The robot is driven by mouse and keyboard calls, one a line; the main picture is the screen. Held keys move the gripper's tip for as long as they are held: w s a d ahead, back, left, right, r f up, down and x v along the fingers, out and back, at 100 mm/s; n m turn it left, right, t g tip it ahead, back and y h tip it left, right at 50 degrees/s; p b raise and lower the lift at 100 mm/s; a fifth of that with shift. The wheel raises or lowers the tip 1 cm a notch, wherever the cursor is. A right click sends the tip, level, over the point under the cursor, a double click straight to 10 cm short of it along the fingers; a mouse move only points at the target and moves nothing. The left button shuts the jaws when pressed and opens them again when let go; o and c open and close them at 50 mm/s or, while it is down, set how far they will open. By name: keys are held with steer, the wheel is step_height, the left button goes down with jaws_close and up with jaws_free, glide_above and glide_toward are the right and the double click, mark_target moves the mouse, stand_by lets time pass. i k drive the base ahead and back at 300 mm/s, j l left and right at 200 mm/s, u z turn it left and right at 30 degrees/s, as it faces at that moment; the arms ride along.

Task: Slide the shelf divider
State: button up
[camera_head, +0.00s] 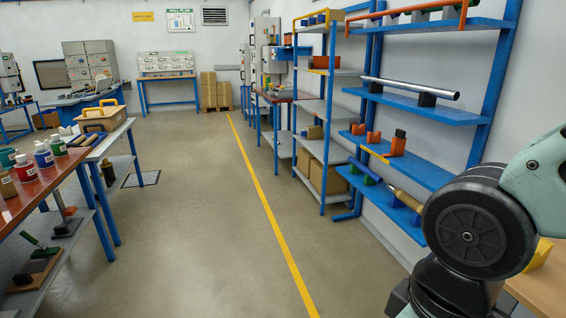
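A blue wall rack (418,107) stands on the right with several shelves. On its middle shelf an upright orange block (398,143) stands near the front edge, with smaller orange blocks (373,138) behind it to the left. One of these may be the shelf divider; I cannot tell which piece it is. My arm fills the lower right of the picture, to the right of the rack and nearer to me. My gripper is out of view, so I cannot see whether it is open or shut.
A metal bar (410,88) rests on the upper rack shelf. A grey shelf unit (325,115) with boxes stands left of the rack. A red-topped bench (40,186) with bottles is on the left. The floor (200,230) between is clear, crossed by a yellow line.

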mark_target(320, 62)
steer(key=i+u, duration=0.3)
steer(key=i, duration=1.7)
